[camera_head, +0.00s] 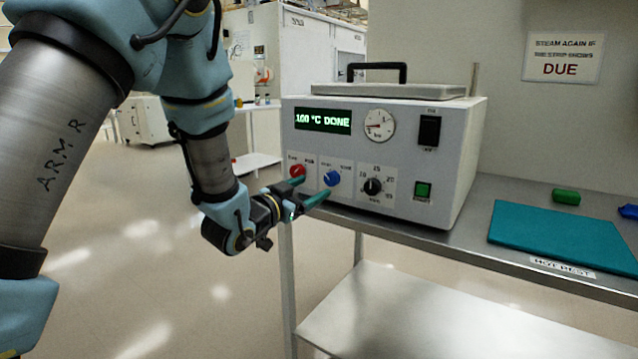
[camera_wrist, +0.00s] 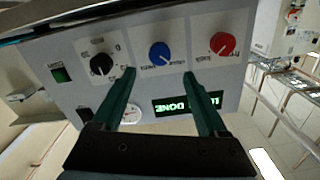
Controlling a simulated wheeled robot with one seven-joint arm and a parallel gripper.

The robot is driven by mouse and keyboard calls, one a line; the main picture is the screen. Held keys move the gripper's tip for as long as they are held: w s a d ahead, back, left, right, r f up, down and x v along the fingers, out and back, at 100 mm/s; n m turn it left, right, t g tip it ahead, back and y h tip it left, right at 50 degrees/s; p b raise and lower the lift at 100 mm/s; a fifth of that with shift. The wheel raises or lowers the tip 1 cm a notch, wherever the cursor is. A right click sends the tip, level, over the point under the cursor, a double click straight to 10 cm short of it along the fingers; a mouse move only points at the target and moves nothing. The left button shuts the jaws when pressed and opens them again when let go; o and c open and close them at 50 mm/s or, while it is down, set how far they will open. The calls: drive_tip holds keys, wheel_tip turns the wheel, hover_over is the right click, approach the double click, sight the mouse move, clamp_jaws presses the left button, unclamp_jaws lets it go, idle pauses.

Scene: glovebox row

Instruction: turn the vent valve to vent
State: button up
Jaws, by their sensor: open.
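A grey steam unit (camera_head: 375,152) stands on a steel bench, its display (camera_head: 323,121) reading "100 °C DONE". Low on its front are a red knob (camera_head: 297,171) and a blue knob (camera_head: 332,178); their small labels are not legible, so I cannot tell which is the vent valve. My gripper (camera_head: 311,189) is open and empty, just in front of the panel by these knobs. In the wrist view, which is upside down, the blue knob (camera_wrist: 160,54) lies just beyond and between my fingertips (camera_wrist: 159,74). The red knob (camera_wrist: 222,43) is beyond the right-hand finger.
A black dial (camera_head: 373,187) and a green switch (camera_head: 422,191) are right of the knobs. A round gauge (camera_head: 379,125) is above. The lid with its black handle (camera_head: 377,67) is down. A teal mat (camera_head: 562,238) lies right. Floor left of the bench is clear.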

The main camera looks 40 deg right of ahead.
sight(330, 178)
drive_tip(key=x, duration=0.7)
drive_tip(key=shift+d+p, duration=0.3)
clamp_jaws()
